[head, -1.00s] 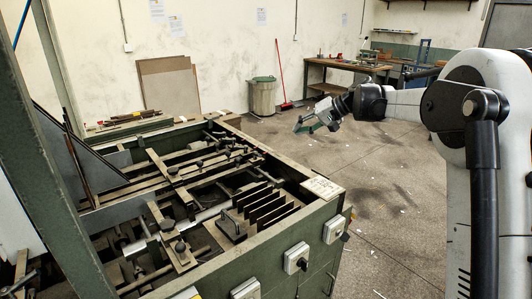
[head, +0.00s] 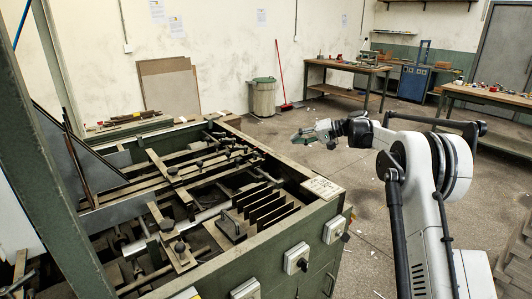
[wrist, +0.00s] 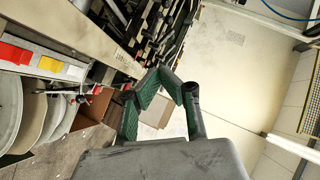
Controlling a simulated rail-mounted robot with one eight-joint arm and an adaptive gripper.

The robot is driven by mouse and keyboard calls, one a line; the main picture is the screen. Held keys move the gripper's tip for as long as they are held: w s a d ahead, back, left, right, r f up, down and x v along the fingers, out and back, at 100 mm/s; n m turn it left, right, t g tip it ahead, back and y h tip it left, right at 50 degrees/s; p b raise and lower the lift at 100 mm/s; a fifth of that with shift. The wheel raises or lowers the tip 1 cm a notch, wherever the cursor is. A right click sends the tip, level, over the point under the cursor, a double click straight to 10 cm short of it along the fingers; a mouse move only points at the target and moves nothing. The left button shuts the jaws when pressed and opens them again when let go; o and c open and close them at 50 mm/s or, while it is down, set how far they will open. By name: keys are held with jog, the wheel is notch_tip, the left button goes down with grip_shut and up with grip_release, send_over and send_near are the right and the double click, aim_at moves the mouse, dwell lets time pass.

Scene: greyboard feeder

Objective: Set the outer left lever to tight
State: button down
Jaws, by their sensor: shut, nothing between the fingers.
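The green feeder machine (head: 262,248) fills the left and middle of the head view, with an open top of bars, rods and clamps. Several small dark levers and knobs sit on its bars, one a black knob (head: 180,247) near the front and one further back (head: 173,171). I cannot tell which is the outer left lever or how it is set. My gripper (head: 296,138) is shut and empty, in the air beyond the machine's right rear corner, apart from it. In the wrist view, its green fingers (wrist: 160,70) meet at the tips.
A green post (head: 60,160) stands at the left. A bin (head: 263,97), a red broom (head: 282,75) and workbenches (head: 345,68) stand behind.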

jog(key=a+f, duration=0.5)
jog(key=a, duration=0.6)
jog(key=shift+w+a+f+p, duration=0.25)
jog(key=shift+a+f+p, duration=0.1)
jog(key=shift+a+p, duration=0.1)
